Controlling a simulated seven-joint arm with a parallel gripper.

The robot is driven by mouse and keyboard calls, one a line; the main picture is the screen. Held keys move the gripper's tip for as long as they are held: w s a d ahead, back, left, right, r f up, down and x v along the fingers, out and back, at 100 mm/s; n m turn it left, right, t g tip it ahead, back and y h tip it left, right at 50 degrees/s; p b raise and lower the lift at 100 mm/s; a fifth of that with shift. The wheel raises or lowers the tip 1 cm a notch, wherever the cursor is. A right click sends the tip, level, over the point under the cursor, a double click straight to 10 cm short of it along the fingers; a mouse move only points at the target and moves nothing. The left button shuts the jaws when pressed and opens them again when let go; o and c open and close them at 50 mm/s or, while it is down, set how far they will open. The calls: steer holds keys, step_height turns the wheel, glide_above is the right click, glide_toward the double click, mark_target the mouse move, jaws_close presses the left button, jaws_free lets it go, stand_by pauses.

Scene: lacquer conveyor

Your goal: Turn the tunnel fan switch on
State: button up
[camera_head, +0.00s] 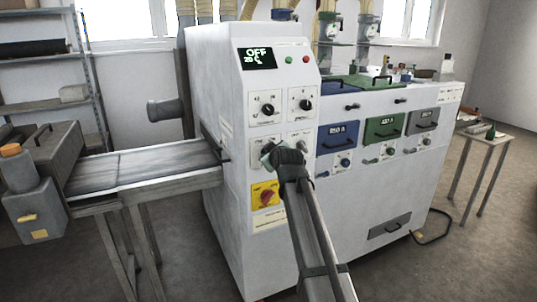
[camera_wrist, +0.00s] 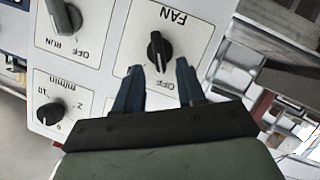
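In the wrist view, the fan switch is a black rotary knob (camera_wrist: 158,48) on a white plate (camera_wrist: 190,25) marked FAN and OFF. The lettering is upside down there. The knob's narrow end appears to point toward OFF. My gripper (camera_wrist: 160,84) is open and empty, its two blue-grey fingers spread on either side of the knob's line, just short of it; contact cannot be told. In the head view, my gripper (camera_head: 268,153) is at the front panel of the white machine (camera_head: 217,90), over the lower left knob plate, mostly hiding it.
Beside the fan plate are a RUN/OFF knob (camera_wrist: 65,15) and an m/min dial (camera_wrist: 50,112). A red rotary switch on a yellow plate (camera_head: 265,194) sits below my gripper. A display (camera_head: 257,58) reads OFF. The conveyor (camera_head: 140,165) extends left.

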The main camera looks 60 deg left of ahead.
steer(key=shift+x, duration=1.85)
jaws_close()
